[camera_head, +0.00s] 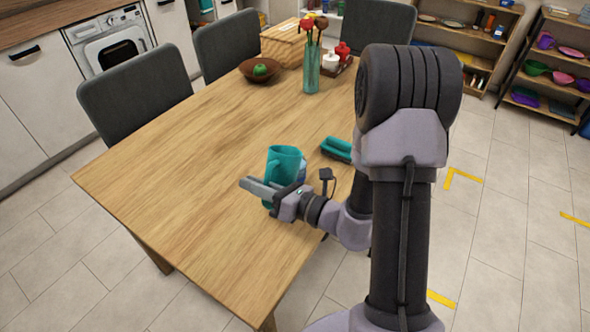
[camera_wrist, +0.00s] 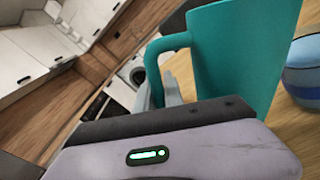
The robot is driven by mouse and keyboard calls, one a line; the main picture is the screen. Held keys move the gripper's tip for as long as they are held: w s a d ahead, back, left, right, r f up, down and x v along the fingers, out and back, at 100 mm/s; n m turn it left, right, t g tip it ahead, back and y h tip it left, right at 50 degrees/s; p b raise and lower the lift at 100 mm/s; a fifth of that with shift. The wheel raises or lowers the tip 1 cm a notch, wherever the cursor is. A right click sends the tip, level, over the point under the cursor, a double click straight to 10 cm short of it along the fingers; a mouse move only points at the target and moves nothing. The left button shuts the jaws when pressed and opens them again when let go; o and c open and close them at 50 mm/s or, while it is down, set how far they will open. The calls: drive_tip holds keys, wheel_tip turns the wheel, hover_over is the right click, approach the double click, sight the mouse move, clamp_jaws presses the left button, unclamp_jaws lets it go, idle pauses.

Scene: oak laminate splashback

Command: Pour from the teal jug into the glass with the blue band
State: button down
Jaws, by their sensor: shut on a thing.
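The teal jug (camera_head: 284,162) is over the near right part of the table, close to upright, its handle toward the left in the head view. It fills the middle of the wrist view (camera_wrist: 240,50). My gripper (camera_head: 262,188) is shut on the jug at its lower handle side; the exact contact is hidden. A blue rounded vessel with a darker band (camera_wrist: 305,72), seemingly the glass, stands just right of the jug in the wrist view. In the head view only a sliver of blue shows behind the jug. I cannot see inside either vessel.
A teal object (camera_head: 337,148) lies on the table (camera_head: 190,170) beyond the jug, partly behind my arm. Farther back are a brown bowl with a green fruit (camera_head: 260,70), a vase of flowers (camera_head: 311,68) and red and white pots. The table's left side is clear.

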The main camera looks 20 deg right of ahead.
drive_tip(key=shift+s+a+f+n+t, duration=0.1)
drive_tip(key=shift+s+a+f+n, duration=0.2)
drive_tip(key=shift+f+n, duration=0.75)
drive_tip(key=shift+s+a+f+n+t, duration=0.1)
drive_tip(key=shift+s+a+f+n, duration=0.2)
drive_tip(key=shift+f+n, duration=0.8)
drive_tip(key=shift+s+a+f+n+t, duration=0.1)
drive_tip(key=shift+s+a+f+n, duration=0.2)
drive_tip(key=shift+f+n, duration=0.75)
drive_tip(key=shift+f+m, duration=0.15)
drive_tip(key=shift+m, duration=0.15)
